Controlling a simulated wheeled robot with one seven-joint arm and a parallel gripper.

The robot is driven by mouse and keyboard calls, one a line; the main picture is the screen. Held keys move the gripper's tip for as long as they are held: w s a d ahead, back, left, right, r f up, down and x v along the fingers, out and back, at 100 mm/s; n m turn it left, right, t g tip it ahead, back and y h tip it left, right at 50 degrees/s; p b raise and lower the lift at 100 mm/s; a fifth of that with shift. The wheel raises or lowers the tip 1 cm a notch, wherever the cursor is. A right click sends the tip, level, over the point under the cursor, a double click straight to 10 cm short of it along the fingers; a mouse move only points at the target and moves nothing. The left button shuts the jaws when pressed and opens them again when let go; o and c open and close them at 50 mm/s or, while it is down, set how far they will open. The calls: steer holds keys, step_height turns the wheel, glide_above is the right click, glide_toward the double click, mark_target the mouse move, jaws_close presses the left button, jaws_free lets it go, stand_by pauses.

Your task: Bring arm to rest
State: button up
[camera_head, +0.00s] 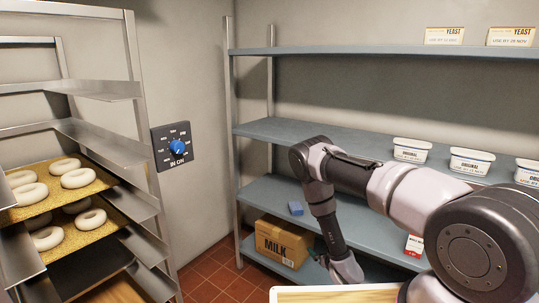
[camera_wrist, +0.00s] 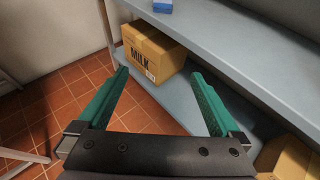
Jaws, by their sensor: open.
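My arm reaches from the lower right across the shelving in the head view, bends down at an elbow and drops in front of the lower shelves.
Blue-grey shelving (camera_head: 262,130) fills the right, holding white tubs (camera_head: 411,150) and a small blue item (camera_head: 296,208). A rack with trays of bagels (camera_head: 77,178) stands left. A dial (camera_head: 177,147) is on the wall. A pale board (camera_head: 335,294) is at the bottom edge. Tiled floor (camera_wrist: 50,108) is clear.

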steer(key=w+d+r+m+g+h, duration=0.1)
steer(key=w+r+m, duration=0.2)
steer(key=r+m, duration=0.45)
steer(key=w+d+r+m+h, duration=0.1)
steer(key=w+r+m, duration=0.3)
steer(key=r, duration=0.7)
steer(key=w+d+r+m+g+h, duration=0.1)
steer(key=w+r+m, duration=0.2)
steer(key=r+m, duration=0.5)
step_height(320, 180, up, 12)
steer(key=s+r+m, duration=0.1)
steer(key=s+m, duration=0.2)
steer(key=m, duration=0.1)
steer(key=s+d+r+m+g+y, duration=0.2)
steer(key=s+r+m, duration=0.8)
steer(key=s+r, duration=0.55)
steer(key=s+r+m+g, duration=0.1)
steer(key=s+r+m, duration=0.3)
steer(key=s, duration=0.7)
steer(key=s+r+m+g, duration=0.1)
steer(key=s+r+m, duration=0.3)
steer(key=s, duration=0.6)
steer(key=shift+s+a+y, duration=0.4)
steer(key=shift+a, duration=0.05)
steer(key=shift+r+m, duration=0.1)
steer(key=shift+m, duration=0.15)
